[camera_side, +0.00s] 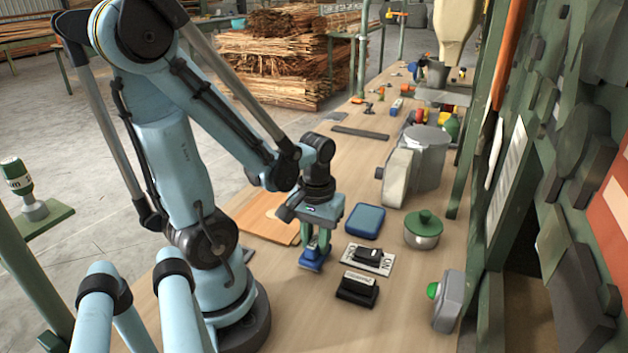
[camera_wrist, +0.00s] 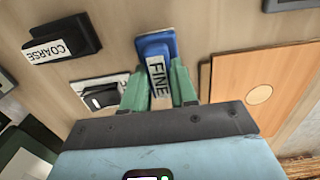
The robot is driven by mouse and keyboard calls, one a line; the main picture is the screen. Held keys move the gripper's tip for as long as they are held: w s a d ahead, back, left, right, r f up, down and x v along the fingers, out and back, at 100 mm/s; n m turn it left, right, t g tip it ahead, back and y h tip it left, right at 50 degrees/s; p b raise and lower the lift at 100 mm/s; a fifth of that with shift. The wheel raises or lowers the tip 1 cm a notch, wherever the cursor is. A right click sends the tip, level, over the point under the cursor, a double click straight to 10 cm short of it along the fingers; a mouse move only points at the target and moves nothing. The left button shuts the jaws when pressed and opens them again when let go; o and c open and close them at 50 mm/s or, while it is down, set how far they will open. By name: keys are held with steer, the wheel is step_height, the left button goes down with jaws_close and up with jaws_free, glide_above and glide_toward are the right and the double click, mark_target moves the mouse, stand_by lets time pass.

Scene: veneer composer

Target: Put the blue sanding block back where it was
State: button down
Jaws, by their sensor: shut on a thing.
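The blue sanding block (camera_side: 312,262) is held below my gripper (camera_side: 315,244), close to the tabletop; I cannot tell whether it touches the wood. In the wrist view the blue block (camera_wrist: 155,42) carries a white label reading FINE, and the green fingers of my gripper (camera_wrist: 158,84) are shut on it, one on each side. A black block labelled COARSE (camera_wrist: 62,38) stands apart to the left; it also shows in the side view (camera_side: 357,290).
A wooden board (camera_side: 262,217) lies left of my gripper. A blue case (camera_side: 365,221) and a pot with a green lid (camera_side: 422,232) stand to the right. A grey box with a green button (camera_side: 449,302) is at the right edge. Bare tabletop lies in front of the held block.

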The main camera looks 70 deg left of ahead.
mark_target(316, 240)
steer(key=shift+f, duration=0.3)
steer(key=shift+f, duration=0.1)
steer(key=c, duration=0.9)
jaws_free()
steer(key=shift+r, duration=6.05)
steer(key=w+d+m+t, duration=0.3)
steer(key=w+d+m, duration=0.1)
steer(key=w+d+m+t, duration=0.4)
steer(key=w+d+m, duration=0.1)
steer(key=shift+d+f, duration=0.1)
